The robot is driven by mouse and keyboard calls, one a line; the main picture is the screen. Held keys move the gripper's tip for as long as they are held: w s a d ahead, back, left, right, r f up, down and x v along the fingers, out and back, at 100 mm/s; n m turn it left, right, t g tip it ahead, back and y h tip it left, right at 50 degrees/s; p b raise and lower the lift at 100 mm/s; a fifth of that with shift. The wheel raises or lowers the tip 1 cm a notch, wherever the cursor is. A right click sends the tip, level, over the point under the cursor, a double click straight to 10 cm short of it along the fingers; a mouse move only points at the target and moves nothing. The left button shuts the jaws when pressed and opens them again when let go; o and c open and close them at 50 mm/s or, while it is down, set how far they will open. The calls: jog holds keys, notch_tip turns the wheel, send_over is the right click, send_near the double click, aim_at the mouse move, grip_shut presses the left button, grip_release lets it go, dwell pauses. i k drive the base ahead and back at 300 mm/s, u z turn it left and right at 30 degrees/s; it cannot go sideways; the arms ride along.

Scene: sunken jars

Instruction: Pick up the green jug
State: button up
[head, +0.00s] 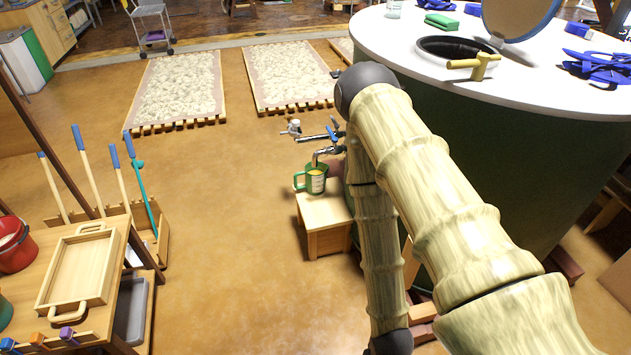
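The green jug (316,181) stands upright on a small wooden stool (323,211) beside the large dark green round vat. It has a pale label on its side and a green handle on its left. A metal tap (331,149) with a blue lever sits right above it, and a brownish stream or spout end reaches down to its mouth. My bamboo-patterned arm runs down the right half of the head view, just right of the stool. My gripper is not in view; the arm's lower end leaves the bottom edge.
The vat's white top (540,95) holds a black-rimmed opening, a round lid and blue gloves. A wooden tray (80,269) lies on a table at left, near a red bucket (15,246) and blue-tipped handles. The floor left of the stool is clear.

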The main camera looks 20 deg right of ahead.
aim_at(316, 177)
jog(key=u, duration=0.35)
jog(key=i, duration=1.15)
jog(key=u, duration=0.1)
